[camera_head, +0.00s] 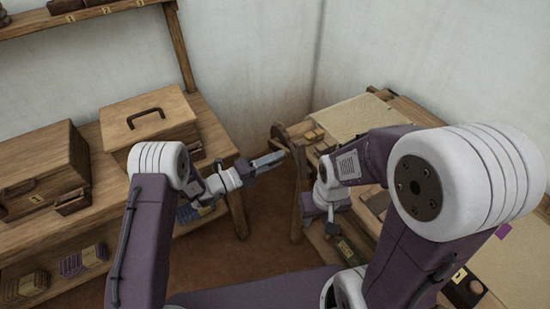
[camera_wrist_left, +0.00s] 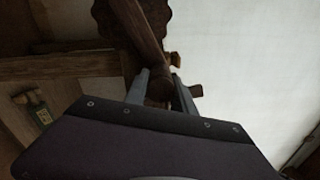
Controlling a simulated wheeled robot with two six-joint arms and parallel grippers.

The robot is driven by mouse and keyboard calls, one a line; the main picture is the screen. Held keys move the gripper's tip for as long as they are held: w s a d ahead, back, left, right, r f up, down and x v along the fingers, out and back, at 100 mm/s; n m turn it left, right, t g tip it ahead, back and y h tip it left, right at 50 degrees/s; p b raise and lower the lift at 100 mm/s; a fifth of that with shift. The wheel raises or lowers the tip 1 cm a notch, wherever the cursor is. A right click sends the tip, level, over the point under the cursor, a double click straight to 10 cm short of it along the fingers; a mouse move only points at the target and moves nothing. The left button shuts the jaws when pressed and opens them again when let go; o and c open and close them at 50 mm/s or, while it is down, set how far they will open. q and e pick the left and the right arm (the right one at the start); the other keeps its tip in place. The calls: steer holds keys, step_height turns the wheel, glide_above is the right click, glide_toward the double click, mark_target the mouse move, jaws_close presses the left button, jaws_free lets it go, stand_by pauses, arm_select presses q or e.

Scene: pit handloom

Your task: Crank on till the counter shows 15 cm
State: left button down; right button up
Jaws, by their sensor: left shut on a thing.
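A wooden arm runs up from the handle toward a dark toothed wheel (camera_wrist_left: 115,18). A wooden wheel (camera_head: 283,135) also shows at the loom's end in the head view. My right gripper (camera_head: 330,222) hangs low over the loom's front; its fingers are too small and hidden to judge. I cannot make out any counter reading.
A bench at left bears a wooden chest (camera_head: 42,170) and a handled box (camera_head: 150,115); a shelf (camera_head: 85,22) is above. Pale cloth (camera_head: 355,117) lies on the loom, partly hidden by my right arm. Brown floor (camera_head: 268,225) is open between bench and loom.

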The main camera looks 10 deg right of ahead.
arm_select(q)
steer(key=shift+w+a+r+n+p, duration=0.15)
steer(key=shift+w+r+n+p, duration=0.25)
steer(key=shift+r+n+p, duration=0.4)
steer(key=c, duration=1.1)
jaws_free()
steer(key=shift+o, duration=0.2)
steer(key=v, duration=0.9)
steer(key=shift+p, duration=0.3)
